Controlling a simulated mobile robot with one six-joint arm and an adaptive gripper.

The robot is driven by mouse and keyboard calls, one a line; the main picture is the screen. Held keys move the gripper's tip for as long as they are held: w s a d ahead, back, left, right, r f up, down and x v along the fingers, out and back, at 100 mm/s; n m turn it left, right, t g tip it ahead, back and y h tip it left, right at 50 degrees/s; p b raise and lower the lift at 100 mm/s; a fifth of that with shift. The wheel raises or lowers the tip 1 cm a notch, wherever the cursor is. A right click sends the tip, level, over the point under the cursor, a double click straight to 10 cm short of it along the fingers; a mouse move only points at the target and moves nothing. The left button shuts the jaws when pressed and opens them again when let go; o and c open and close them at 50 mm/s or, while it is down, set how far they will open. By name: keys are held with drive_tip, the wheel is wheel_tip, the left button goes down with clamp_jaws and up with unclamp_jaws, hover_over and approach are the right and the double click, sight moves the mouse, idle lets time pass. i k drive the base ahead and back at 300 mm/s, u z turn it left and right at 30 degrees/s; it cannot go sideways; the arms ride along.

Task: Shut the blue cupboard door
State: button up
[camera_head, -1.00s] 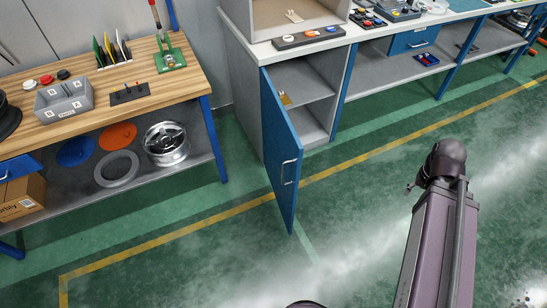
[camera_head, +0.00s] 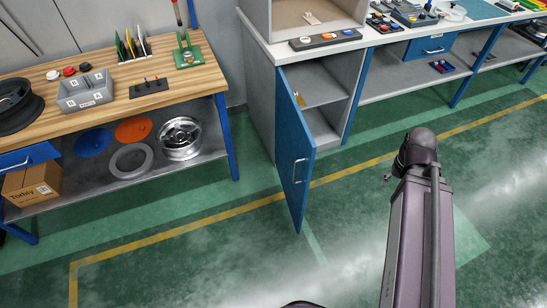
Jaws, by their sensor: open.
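The blue cupboard door (camera_head: 293,148) stands wide open, hinged at the left side of the grey cupboard (camera_head: 260,102) and jutting out over the green floor. One of my arm's links and a dark joint show at the right, apart from the door. My gripper is not visible.
A wooden workbench (camera_head: 125,105) with trays and tools stands at the left, with a wheel rim (camera_head: 180,138) on its lower shelf. A white counter (camera_head: 390,40) runs right from above the cupboard. The green floor around the door is clear, with a yellow line (camera_head: 215,217) passing by it.

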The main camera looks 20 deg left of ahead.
sight(296, 148)
drive_tip(key=u, duration=0.75)
drive_tip(key=k, duration=0.6)
drive_tip(key=i, duration=0.6)
drive_tip(key=u, duration=0.1)
